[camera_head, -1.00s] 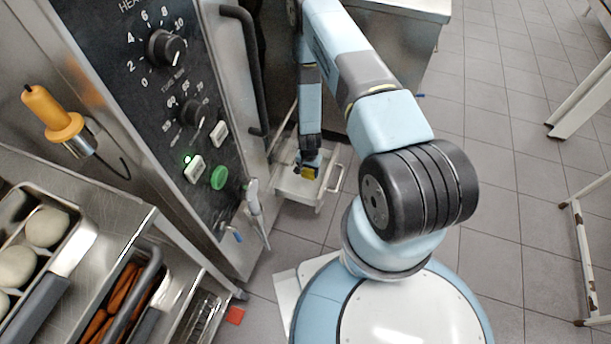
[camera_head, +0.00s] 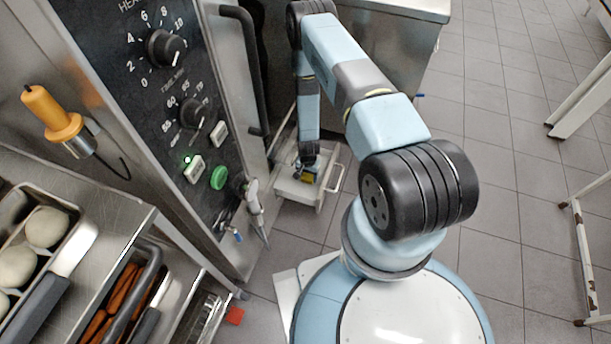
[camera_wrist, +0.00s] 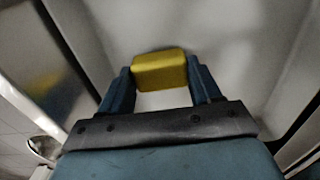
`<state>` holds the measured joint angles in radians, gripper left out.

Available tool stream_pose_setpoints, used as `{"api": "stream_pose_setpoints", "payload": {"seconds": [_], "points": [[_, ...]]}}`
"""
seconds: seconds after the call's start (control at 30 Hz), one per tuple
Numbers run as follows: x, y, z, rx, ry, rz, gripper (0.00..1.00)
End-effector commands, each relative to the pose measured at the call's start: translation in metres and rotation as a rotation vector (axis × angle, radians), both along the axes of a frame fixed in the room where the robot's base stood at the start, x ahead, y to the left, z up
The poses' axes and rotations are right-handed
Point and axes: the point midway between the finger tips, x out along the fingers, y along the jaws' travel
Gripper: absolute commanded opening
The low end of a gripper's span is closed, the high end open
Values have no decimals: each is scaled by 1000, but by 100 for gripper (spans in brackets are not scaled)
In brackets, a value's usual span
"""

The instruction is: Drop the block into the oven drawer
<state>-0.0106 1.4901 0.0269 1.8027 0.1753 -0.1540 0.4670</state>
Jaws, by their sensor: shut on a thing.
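The yellow block (camera_wrist: 159,71) is between the two blue fingers of my gripper (camera_wrist: 160,78) in the wrist view. The gripper is shut on it. The head view also shows the block (camera_head: 308,177), small and low in the picture, at the end of my arm. The open oven drawer (camera_head: 297,195) is a pale, shallow tray with a handle at its right side. My gripper and the block are over the drawer, within its outline. In the wrist view, the drawer's pale floor (camera_wrist: 225,40) fills the background. The gap between block and floor is hard to judge.
The oven's control panel (camera_head: 165,75) and dark door handle (camera_head: 245,60) stand left of the arm. A hanging spray nozzle (camera_head: 254,205) is near the drawer's left side. A steel cabinet (camera_head: 395,55) stands behind. Tiled floor at right is largely clear.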

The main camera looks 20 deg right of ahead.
Motion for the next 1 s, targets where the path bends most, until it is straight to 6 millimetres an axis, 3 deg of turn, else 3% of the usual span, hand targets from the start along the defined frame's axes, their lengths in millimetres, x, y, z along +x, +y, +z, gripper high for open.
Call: {"api": "stream_pose_setpoints", "payload": {"seconds": [0.3,0.33,0.43,0.77,1.0], "points": [[0,0,-6,0,0,0,31],[0,0,-6,0,0,0,64],[0,0,-6,0,0,0,74],[0,0,-3,0,0,0,74],[0,0,25,0,0,0,74]]}}
